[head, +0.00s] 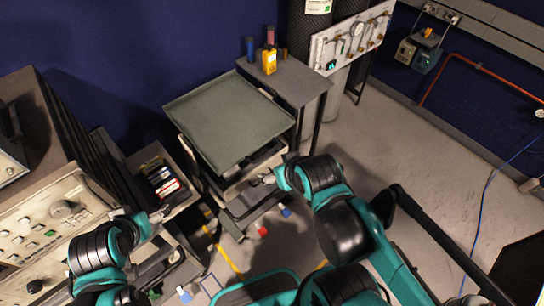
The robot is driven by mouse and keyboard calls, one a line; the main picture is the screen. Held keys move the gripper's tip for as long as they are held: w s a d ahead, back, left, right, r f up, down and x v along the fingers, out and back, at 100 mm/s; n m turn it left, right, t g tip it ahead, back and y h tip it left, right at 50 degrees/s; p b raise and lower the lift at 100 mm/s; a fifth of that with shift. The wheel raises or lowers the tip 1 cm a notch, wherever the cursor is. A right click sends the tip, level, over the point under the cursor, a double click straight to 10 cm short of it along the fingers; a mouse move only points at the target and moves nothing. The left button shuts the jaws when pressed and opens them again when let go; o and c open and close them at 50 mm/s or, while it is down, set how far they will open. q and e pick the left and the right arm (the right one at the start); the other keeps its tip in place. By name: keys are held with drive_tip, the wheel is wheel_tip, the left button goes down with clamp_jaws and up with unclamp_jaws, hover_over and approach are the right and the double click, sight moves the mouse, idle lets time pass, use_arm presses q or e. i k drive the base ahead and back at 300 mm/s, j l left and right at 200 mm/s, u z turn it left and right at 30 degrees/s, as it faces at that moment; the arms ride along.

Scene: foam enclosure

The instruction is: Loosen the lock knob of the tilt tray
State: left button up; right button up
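The tilt tray (228,115) is a grey-green, shallow-rimmed tray on a stand in the middle of the head view. My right gripper (266,179) is just below the tray's front right corner, beside the mechanism under it. It is small and dark there, so I cannot tell whether it is open or touching anything. I cannot make out the lock knob; it may be hidden by my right gripper or lie in the shadow under the tray. My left gripper (157,216) is to the lower left, apart from the tray, near the control panel; its fingers are too small to read.
A grey side table (300,85) behind the tray holds a yellow device (269,61) and bottles. A control console (55,220) and a bin of small items (160,180) stand at left. A gauge panel (350,38) is at the back. Floor at right is mostly clear.

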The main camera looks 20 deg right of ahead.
sight(273, 93)
drive_tip(key=z, duration=0.3)
drive_tip(key=i+l, duration=0.1)
drive_tip(key=l, duration=0.25)
drive_tip(key=i+l, duration=0.15)
drive_tip(key=l, duration=0.15)
drive_tip(key=i+l, duration=0.1)
drive_tip(key=l, duration=0.25)
drive_tip(key=i+l, duration=0.15)
drive_tip(key=l, duration=0.3)
drive_tip(key=i+l+u, duration=0.1)
drive_tip(key=l, duration=0.4)
drive_tip(key=i+l, duration=0.15)
drive_tip(key=l, duration=0.3)
drive_tip(key=i+l+u, duration=0.1)
drive_tip(key=l, duration=0.4)
drive_tip(key=i+l, duration=0.15)
drive_tip(key=l, duration=0.35)
drive_tip(key=i+l+u, duration=0.1)
drive_tip(key=l, duration=0.4)
drive_tip(key=l+u, duration=0.15)
drive_tip(key=u, duration=1)
drive_tip(key=j+z, duration=0.25)
drive_tip(key=i+j+z, duration=0.1)
drive_tip(key=j+z, duration=0.15)
drive_tip(key=j, duration=0.25)
